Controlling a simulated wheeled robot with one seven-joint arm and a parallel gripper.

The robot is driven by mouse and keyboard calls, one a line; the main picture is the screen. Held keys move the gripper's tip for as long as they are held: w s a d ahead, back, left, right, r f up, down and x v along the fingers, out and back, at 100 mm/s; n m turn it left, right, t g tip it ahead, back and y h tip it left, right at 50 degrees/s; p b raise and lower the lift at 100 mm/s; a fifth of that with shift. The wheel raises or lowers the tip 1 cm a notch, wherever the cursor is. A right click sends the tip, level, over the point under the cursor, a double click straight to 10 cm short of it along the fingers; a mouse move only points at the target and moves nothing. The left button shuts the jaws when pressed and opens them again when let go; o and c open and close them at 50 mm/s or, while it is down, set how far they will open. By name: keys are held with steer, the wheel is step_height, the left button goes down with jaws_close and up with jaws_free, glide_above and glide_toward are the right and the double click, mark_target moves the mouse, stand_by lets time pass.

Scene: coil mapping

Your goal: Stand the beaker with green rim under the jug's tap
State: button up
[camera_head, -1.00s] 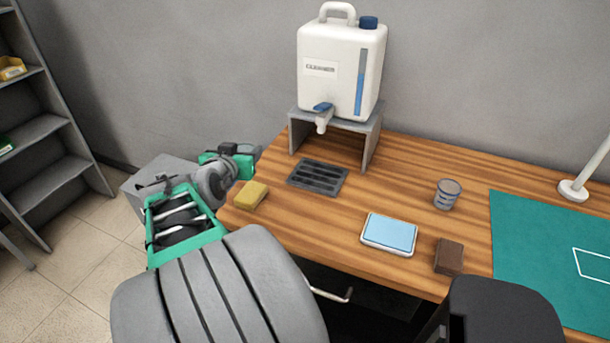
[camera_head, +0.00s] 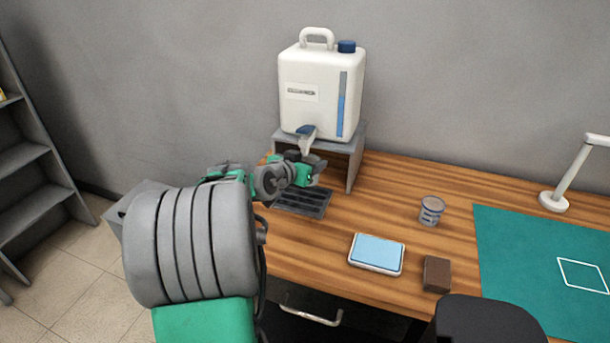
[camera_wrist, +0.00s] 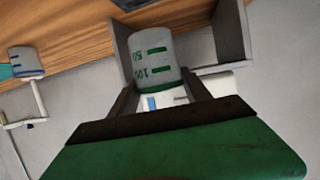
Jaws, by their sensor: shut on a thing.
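The beaker with green marks (camera_wrist: 152,62) is between the two fingers of my gripper (camera_wrist: 150,95) in the wrist view. The gripper is shut on it. In the head view my gripper (camera_head: 310,173) is just below the jug's tap (camera_head: 306,136), at the front of the grey stand and above the drip tray (camera_head: 302,206). The beaker cannot be made out there. The white jug (camera_head: 305,105) with a blue cap stands on the grey stand (camera_head: 352,165). Whether the beaker touches the tray cannot be told.
Another beaker with blue marks (camera_head: 431,215) stands to the right on the wooden desk (camera_head: 400,190). A light-blue pad (camera_head: 377,251), a brown block (camera_head: 436,274), a green mat (camera_head: 530,255) and a white lamp (camera_head: 556,201) lie farther right. The stand's legs are close to the gripper.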

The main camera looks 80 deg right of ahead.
steer(key=d+f, duration=0.1)
steer(key=w+d+f, duration=0.1)
steer(key=f, duration=0.1)
steer(key=w+d+f, duration=0.1)
steer(key=shift+d+f, duration=0.15)
steer(key=shift+f, duration=1.7)
steer(key=shift+f, duration=0.2)
steer(key=o, duration=1.3)
steer(key=shift+o, duration=0.2)
steer(key=shift+r, duration=0.15)
